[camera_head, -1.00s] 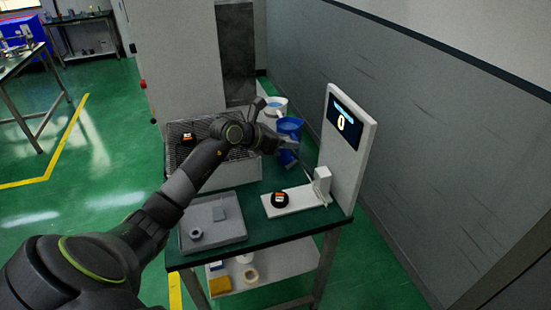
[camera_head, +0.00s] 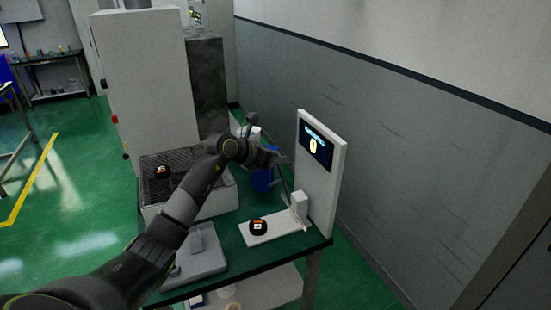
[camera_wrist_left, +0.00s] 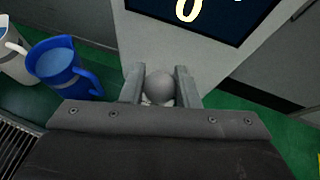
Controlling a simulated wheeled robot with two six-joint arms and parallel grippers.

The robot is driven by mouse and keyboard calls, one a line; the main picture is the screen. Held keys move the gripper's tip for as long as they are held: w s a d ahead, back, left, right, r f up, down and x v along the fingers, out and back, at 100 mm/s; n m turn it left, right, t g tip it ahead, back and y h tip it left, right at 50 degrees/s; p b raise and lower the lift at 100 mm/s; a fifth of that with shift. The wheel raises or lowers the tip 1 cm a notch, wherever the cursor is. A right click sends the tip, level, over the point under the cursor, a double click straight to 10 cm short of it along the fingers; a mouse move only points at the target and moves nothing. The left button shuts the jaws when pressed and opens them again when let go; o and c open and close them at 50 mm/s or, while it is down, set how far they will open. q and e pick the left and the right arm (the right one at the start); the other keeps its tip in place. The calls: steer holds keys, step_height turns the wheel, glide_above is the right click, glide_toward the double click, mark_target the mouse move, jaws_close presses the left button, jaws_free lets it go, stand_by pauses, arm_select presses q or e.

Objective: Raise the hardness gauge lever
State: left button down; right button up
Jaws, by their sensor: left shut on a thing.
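The hardness gauge (camera_head: 328,205) is a white upright panel with a dark screen (camera_head: 316,148) showing "0" and a flat white base (camera_head: 262,232). Its thin lever (camera_head: 289,190) slants up from the small white block (camera_head: 300,203) on the base. My left gripper (camera_head: 285,160) is in front of the panel at the lever's upper end. In the left wrist view its fingers (camera_wrist_left: 158,85) are shut on the lever's round grey knob (camera_wrist_left: 159,88), one on each side. The fingers hide part of the knob in the head view. My right gripper is not in view.
A black puck (camera_head: 258,226) with an orange mark lies on the gauge base. A blue jug (camera_wrist_left: 62,65) and a white jug (camera_wrist_left: 12,52) stand beside my left gripper. A grey tray (camera_head: 200,262) is at the table's front left. A grated machine bed (camera_head: 190,180) stands behind it.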

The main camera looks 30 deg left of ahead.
arm_select(q)
steer(key=shift+d, duration=0.1)
steer(key=c, duration=1.4)
jaws_free()
steer(key=shift+o, duration=1.3)
steer(key=shift+w+d, duration=0.1)
steer(key=shift+d, duration=0.05)
steer(key=shift+s+a+r, duration=0.1)
steer(key=shift+s+a, duration=0.25)
steer(key=b+v, duration=0.5)
steer(key=v, duration=1.1)
steer(key=shift+s+r+b, duration=0.2)
steer(key=shift+s+b, duration=0.05)
steer(key=shift+b, duration=0.05)
